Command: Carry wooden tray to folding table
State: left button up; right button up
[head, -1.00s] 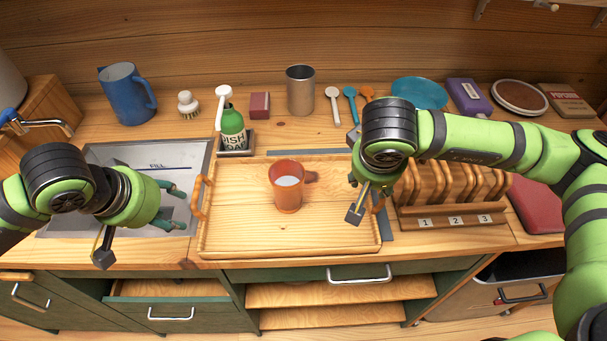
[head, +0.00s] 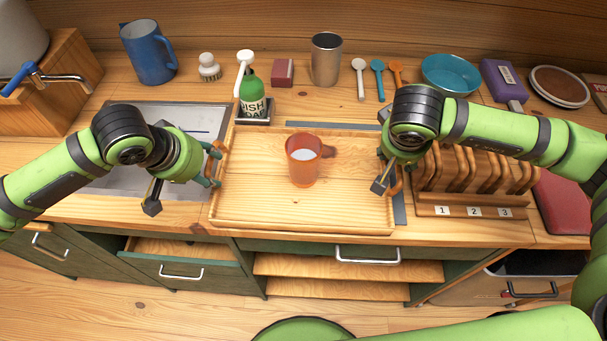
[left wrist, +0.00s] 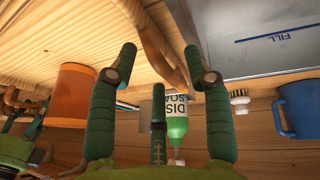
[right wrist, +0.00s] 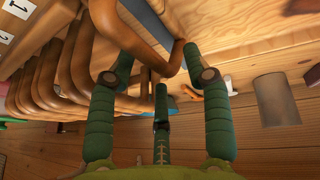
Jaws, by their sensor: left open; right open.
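The wooden tray (head: 260,205) lies on the counter, with an orange-brown mug (head: 303,165) holding something white standing on it. My left gripper (head: 213,165) is open at the tray's left handle (head: 217,150). In the left wrist view that handle (left wrist: 152,42) runs between the open fingers (left wrist: 160,62). My right gripper (head: 388,172) is open at the tray's right handle (head: 396,184), partly hidden by my wrist. I cannot tell whether any finger touches. No folding table shows.
A wooden rack (head: 470,210) numbered 1 to 3 stands close right of the tray. A green soap bottle (head: 253,95) and a metal cup (head: 326,60) stand behind it. The sink (head: 100,180) is at left. A drawer (head: 180,255) below stands partly open.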

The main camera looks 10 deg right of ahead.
pick_arm(q)
jog(key=shift+w+d+f, duration=0.1)
jog(key=shift+w+f, duration=0.05)
jog(key=shift+f, duration=0.25)
pick_arm(e)
jog(key=shift+w+d+f, duration=0.1)
jog(key=shift+f, duration=0.35)
pick_arm(q)
jog(key=shift+w+d+f, duration=0.2)
jog(key=shift+w+f, duration=0.05)
jog(key=shift+f, duration=0.05)
pick_arm(e)
jog(key=shift+w+d+f, duration=0.2)
jog(key=shift+w+f, duration=0.1)
jog(key=shift+f, duration=0.05)
pick_arm(q)
jog(key=shift+s, duration=0.1)
jog(key=c, duration=0.3)
pick_arm(e)
jog(key=shift+s, duration=0.1)
jog(key=c, duration=0.3)
pick_arm(q)
jog(key=shift+a, duration=0.1)
grip_shut()
pick_arm(e)
jog(key=shift+a+r, duration=0.1)
grip_shut()
